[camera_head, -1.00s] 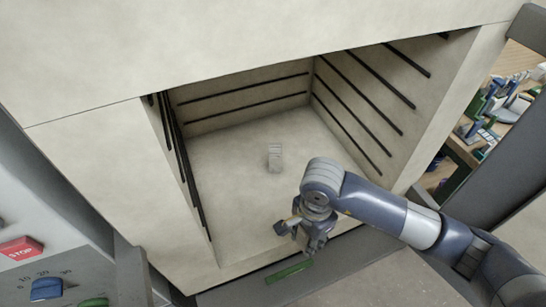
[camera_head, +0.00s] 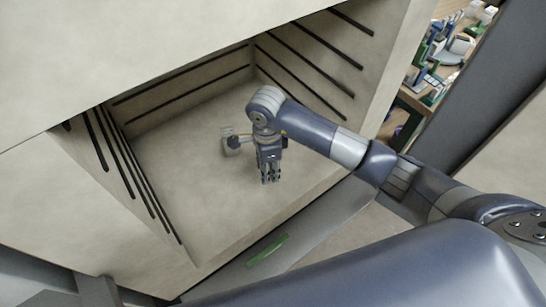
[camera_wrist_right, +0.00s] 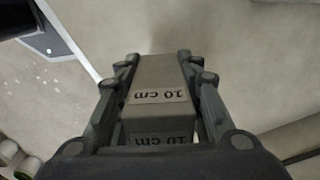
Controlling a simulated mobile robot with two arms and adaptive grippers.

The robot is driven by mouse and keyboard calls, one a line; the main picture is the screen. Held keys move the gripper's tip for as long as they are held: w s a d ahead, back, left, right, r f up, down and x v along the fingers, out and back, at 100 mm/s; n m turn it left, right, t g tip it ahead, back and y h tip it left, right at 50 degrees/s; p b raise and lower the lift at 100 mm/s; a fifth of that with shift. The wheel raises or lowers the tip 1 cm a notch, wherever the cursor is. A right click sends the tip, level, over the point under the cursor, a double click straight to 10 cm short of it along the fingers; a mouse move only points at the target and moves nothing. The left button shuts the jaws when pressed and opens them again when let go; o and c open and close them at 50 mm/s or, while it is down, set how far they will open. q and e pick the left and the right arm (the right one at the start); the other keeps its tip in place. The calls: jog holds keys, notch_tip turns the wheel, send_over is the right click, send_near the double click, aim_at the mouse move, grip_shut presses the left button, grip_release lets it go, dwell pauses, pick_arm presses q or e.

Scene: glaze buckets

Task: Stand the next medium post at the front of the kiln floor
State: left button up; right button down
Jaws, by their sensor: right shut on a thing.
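My right gripper (camera_head: 269,179) hangs inside the kiln, above the front part of the pale kiln floor (camera_head: 185,190). In the right wrist view it is shut on a grey rectangular post (camera_wrist_right: 158,75) marked "10 cm", held between both fingers. In the head view the gripper mostly hides this held post. Another post (camera_head: 230,146) stands on the kiln floor behind and left of the gripper, partly covered by it. I cannot tell whether the held post touches the floor. My left gripper is not in view.
Dark rods line the kiln's left (camera_head: 128,165), back and right walls. A green strip (camera_head: 268,250) lies on the grey sill before the opening. Kiln floor to the left of the gripper is clear. A cluttered workbench (camera_head: 425,90) stands outside at upper right.

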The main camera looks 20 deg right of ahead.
jog(key=w+d, duration=0.2)
jog(key=w, duration=0.1)
jog(key=shift+w+d+f+p, duration=0.1)
jog(key=shift+d+p, duration=0.2)
jog(key=shift+d, duration=0.1)
jog(key=shift+w+d+f, duration=0.1)
jog(key=shift+d+f, duration=0.05)
jog(key=shift+f, duration=0.15)
notch_tip(320, 180, down, 2)
jog(key=shift+f+p, duration=0.2)
jog(key=shift+p, duration=0.4)
jog(key=shift+f, duration=0.25)
jog(key=shift+f, duration=0.1)
jog(key=shift+f, duration=0.15)
jog(key=c, duration=1.1)
grip_release()
